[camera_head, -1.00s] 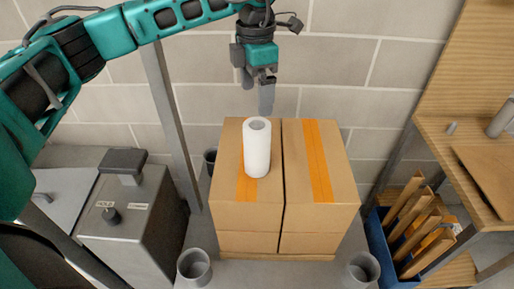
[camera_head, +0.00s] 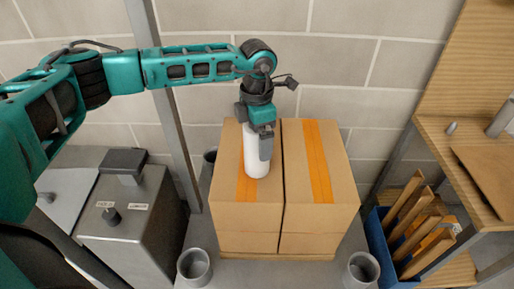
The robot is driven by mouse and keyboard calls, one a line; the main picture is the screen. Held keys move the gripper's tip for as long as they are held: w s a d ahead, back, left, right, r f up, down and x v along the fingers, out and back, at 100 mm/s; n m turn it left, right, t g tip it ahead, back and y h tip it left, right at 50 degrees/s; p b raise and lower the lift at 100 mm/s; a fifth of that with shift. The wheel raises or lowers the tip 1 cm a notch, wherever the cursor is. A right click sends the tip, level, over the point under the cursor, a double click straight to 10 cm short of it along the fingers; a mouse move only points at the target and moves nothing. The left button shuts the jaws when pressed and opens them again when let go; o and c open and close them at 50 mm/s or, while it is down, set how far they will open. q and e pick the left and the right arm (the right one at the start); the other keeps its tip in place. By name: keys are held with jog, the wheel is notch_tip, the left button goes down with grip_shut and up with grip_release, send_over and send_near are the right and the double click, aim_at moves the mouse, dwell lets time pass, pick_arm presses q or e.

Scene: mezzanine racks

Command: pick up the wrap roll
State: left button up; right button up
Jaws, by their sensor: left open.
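The wrap roll (camera_head: 256,160) is a white cylinder standing upright on the left cardboard box (camera_head: 232,215). My left gripper (camera_head: 261,148) is over the upper part of the roll, pointing down, and hides its top. One grey finger shows in front of the roll's right side; the other finger is mostly hidden. The jaws are open, and I cannot tell whether they touch the roll. My right gripper is not in view.
A second taped box (camera_head: 318,170) stands against the first. Grey cups (camera_head: 194,267) (camera_head: 362,270) stand in front at both sides. A grey machine (camera_head: 130,215) is at left, a blue bin of boards (camera_head: 385,255) and wooden shelving (camera_head: 480,160) at right. A post and block wall are behind.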

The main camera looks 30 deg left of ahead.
pick_arm(q)
jog(key=shift+c, duration=0.2)
jog(key=shift+r, duration=0.1)
jog(key=c, duration=1.3)
jog(key=shift+o, duration=0.2)
jog(key=shift+r, duration=0.1)
notch_tip(320, 180, up, 20)
jog(key=o, duration=0.7)
jog(key=c, duration=0.4)
